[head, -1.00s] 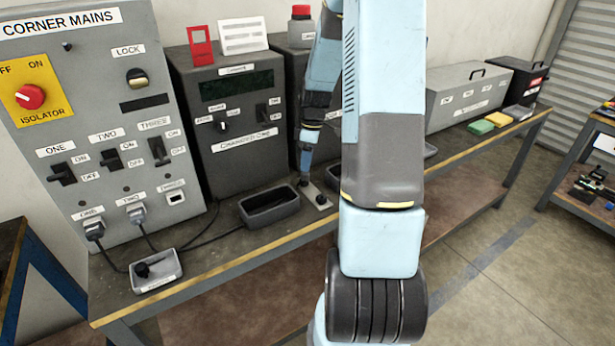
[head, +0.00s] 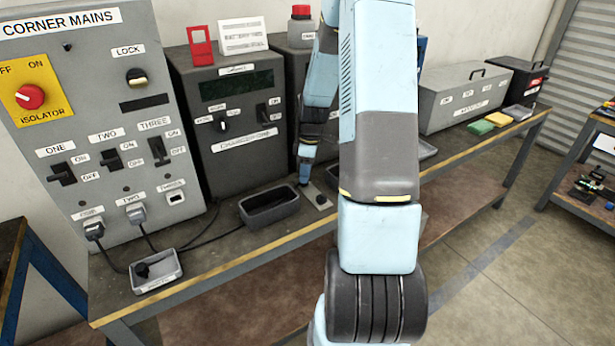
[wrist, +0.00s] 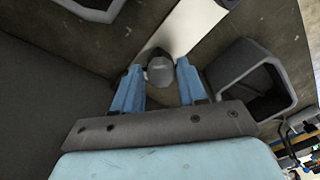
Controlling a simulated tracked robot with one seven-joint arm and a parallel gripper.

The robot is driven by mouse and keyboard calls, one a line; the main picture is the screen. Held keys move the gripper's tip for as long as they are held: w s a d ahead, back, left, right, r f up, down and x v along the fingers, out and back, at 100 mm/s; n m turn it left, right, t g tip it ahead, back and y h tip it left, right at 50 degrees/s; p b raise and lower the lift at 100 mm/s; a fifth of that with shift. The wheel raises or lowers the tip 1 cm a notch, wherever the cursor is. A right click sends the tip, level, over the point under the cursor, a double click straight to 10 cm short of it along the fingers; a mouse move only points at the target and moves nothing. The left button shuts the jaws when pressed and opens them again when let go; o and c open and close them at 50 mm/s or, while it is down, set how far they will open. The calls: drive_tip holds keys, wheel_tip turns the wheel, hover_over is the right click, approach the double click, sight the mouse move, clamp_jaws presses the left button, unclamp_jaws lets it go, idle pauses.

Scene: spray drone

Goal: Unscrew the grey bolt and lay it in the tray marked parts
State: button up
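The grey bolt (wrist: 160,70) shows in the wrist view between the two blue fingers of my gripper (wrist: 159,72). A gap shows on each side of it, so the fingers look open around it. In the head view my gripper (head: 304,182) points down at the left end of a pale plate (head: 314,194) on the bench; the bolt cannot be made out there. A dark grey open tray (head: 270,207) stands just left of the plate, and its near wall also shows in the wrist view (wrist: 235,65). No parts marking is readable on it.
A smaller light tray (head: 157,285) with a black knob in it sits at the bench's front left, with cables nearby. The charger cabinet (head: 235,165) stands close behind the dark tray. My arm hides part of the bench.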

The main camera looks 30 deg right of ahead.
clamp_jaws()
drive_tip(key=n, duration=0.4)
drive_tip(key=shift+d+n, duration=0.1)
drive_tip(key=shift+n, duration=0.2)
drive_tip(key=n, duration=0.3)
drive_tip(key=shift+n, duration=0.4)
drive_tip(key=n, duration=0.5)
drive_tip(key=shift+n, duration=0.7)
drive_tip(key=shift+s, duration=0.1)
